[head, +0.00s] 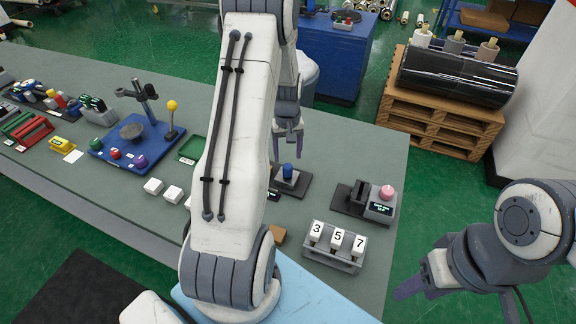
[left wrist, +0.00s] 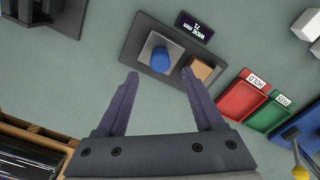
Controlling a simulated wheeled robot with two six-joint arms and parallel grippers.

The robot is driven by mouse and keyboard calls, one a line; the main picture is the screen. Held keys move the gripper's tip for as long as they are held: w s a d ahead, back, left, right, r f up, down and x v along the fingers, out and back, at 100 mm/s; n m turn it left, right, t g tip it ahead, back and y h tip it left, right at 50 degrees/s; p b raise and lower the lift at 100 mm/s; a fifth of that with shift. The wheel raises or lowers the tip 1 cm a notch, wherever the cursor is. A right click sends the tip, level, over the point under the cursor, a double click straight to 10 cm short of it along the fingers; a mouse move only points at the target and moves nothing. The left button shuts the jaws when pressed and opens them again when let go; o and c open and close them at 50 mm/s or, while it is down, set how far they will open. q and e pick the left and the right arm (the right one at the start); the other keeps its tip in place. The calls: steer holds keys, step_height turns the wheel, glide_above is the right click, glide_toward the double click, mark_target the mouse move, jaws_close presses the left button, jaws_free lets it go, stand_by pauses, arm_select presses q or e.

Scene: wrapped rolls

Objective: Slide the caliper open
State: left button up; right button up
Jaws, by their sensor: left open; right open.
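The caliper, a dark base with a grey slider and a blue knob (head: 288,170), stands on the bench near its middle right. My right gripper (head: 418,285) is open, off the bench at the right.
A pink-knobbed device (head: 386,193) and a rack of blocks numbered 3, 5, 7 (head: 334,257) stand to the right. Red (left wrist: 243,98) and green (left wrist: 268,113) trays lie beside the caliper. A blue fixture (head: 137,150) stands left. My left arm hides part of the bench.

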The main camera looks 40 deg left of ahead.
arm_select(q)
steer(key=shift+r+b, duration=0.3)
steer(key=shift+r, duration=1.55)
steer(key=shift+d, duration=0.2)
steer(key=s+d+r+m+b, duration=0.1)
steer(key=s+d+r+m, duration=0.15)
steer(key=d, duration=0.55)
steer(key=s+d+r+m, duration=0.2)
steer(key=d+r+m, duration=0.1)
steer(key=d, duration=0.4)
steer(key=s+d+r+m+b, duration=0.1)
steer(key=s+d+r+m, duration=0.15)
steer(key=d, duration=0.55)
steer(key=s+d+m, duration=0.4)
steer(key=s, duration=0.4)
steer(key=s+d+r+m+h, duration=0.1)
steer(key=s+d+m, duration=0.4)
steer(key=s, duration=0.3)
steer(key=shift+s+r+b, duration=0.3)
steer(key=shift+b, duration=0.1)
